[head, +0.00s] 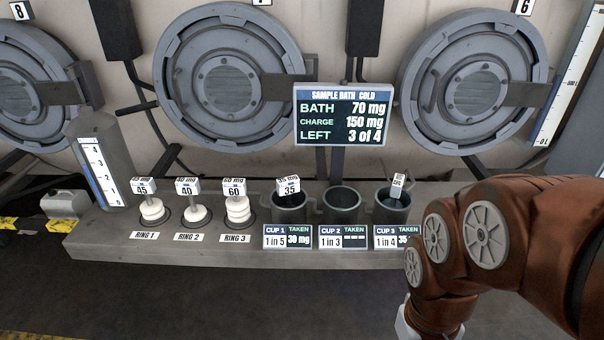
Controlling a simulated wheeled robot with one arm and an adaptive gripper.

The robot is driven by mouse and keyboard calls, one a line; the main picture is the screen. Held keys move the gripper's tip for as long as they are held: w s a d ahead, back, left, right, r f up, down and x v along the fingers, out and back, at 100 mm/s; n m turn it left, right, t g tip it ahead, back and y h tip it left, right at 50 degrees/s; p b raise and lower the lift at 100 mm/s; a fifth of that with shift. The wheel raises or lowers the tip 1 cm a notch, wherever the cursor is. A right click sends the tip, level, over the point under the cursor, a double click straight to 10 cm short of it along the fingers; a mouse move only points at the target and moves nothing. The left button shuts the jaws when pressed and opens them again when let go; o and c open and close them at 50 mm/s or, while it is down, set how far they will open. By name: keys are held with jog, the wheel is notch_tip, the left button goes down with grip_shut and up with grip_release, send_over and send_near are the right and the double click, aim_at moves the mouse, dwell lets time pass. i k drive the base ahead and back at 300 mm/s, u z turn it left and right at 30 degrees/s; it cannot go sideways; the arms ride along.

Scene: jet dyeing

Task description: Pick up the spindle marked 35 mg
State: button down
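My arm comes in from the right and bends down past the bottom edge. My gripper's fingers are out of the frame, so I cannot see whether they are open or shut.
Spindles marked 45 (145,188), 40 (188,188) and 60 (235,190) stand with white discs at rings 1 to 3. Cup 2 (341,206) looks empty. Cup 3 (392,208) holds a tilted tag (398,185), unreadable. A display (342,116) stands behind the cups.

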aim_at(286, 186)
jog(key=u, duration=0.5)
jog(key=k, duration=0.6)
jog(key=u, duration=1.1)
jog(key=i, duration=1.2)
jog(key=z, duration=0.5)
